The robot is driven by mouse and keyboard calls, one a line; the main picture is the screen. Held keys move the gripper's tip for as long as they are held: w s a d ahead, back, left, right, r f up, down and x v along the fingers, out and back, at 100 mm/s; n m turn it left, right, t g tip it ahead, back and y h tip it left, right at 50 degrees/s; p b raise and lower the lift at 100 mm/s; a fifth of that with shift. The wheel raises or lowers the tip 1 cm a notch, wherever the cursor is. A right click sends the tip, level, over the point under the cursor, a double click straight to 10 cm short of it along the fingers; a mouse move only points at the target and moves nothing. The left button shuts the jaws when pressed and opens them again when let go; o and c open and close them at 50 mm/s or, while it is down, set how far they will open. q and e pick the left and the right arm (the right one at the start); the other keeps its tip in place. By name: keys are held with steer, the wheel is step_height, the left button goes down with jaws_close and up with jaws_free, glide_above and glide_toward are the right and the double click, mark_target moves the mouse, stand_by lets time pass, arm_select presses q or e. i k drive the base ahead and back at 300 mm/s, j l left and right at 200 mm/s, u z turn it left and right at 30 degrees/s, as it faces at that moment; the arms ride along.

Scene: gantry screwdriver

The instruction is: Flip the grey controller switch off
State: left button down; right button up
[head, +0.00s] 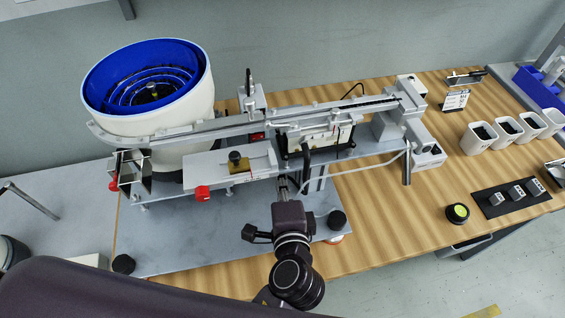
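I cannot pick out the grey controller's switch with certainty in the head view. A pale boxed unit (325,137) sits under the middle of the long grey feeder rail (290,117), partly hidden by the rail and by my gripper. My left arm comes in from the lower left. Its gripper (297,180) reaches up the middle, close in front of this unit. The wrist hides most of the gripper, so I cannot tell whether the fingers are open or whether they touch anything. My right gripper is not in view.
A white feeder bowl with a blue inside (150,85) stands at the left. A grey plate (180,235) lies on the wooden table (385,225). At the right are white cups (507,132), a black panel with grey blocks (510,198) and a round yellow-black button (457,213).

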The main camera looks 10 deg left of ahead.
mark_target(260, 135)
steer(key=k+l, duration=0.2)
steer(key=k, duration=0.3)
steer(key=k+l, duration=0.2)
steer(key=k, duration=0.25)
